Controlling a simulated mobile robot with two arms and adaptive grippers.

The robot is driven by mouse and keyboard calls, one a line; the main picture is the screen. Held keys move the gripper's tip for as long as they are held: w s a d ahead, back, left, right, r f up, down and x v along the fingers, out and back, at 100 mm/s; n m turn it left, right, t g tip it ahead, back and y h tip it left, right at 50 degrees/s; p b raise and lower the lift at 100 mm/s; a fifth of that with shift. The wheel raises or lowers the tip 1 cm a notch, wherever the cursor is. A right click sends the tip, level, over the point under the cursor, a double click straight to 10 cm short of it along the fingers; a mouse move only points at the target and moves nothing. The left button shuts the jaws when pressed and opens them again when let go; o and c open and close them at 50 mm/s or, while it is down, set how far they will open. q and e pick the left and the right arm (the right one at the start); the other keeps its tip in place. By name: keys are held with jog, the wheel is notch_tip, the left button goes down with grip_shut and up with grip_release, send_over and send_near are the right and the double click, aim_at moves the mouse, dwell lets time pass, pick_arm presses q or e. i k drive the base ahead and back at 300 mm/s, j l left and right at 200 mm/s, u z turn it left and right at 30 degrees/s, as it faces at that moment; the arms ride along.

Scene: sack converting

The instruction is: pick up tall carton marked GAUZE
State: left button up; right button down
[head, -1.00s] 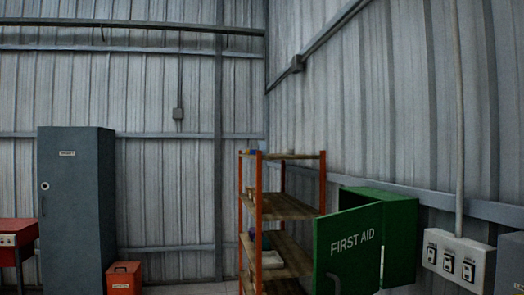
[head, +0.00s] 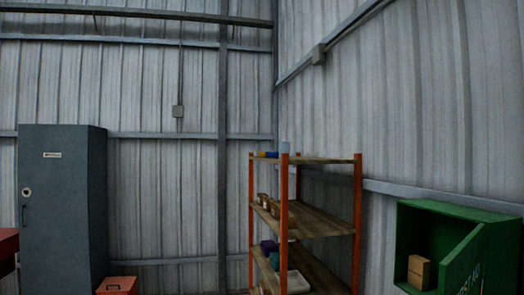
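A green first aid cabinet (head: 436,211) hangs on the right wall at the right edge of the head view. Its door (head: 470,262) stands open toward me and hides part of the inside. A small brown carton (head: 419,271) stands in the cabinet near the door. No marking on it can be read, so I cannot tell whether it is the GAUZE carton. Neither of my grippers shows in the head view.
An orange-framed shelf rack (head: 357,215) with wooden boards and small items stands left of the cabinet. A grey locker (head: 60,215) and a red bin (head: 117,287) stand at the left. A red piece (head: 8,248) shows at the left edge.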

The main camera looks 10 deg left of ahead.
aim_at(284, 146)
jog(key=i+j, duration=0.2)
jog(key=i, duration=0.35)
jog(key=i+j+u, duration=0.1)
jog(key=i+j, duration=0.15)
jog(key=i, duration=0.25)
jog(key=i+j+u, duration=0.1)
jog(key=i, duration=0.45)
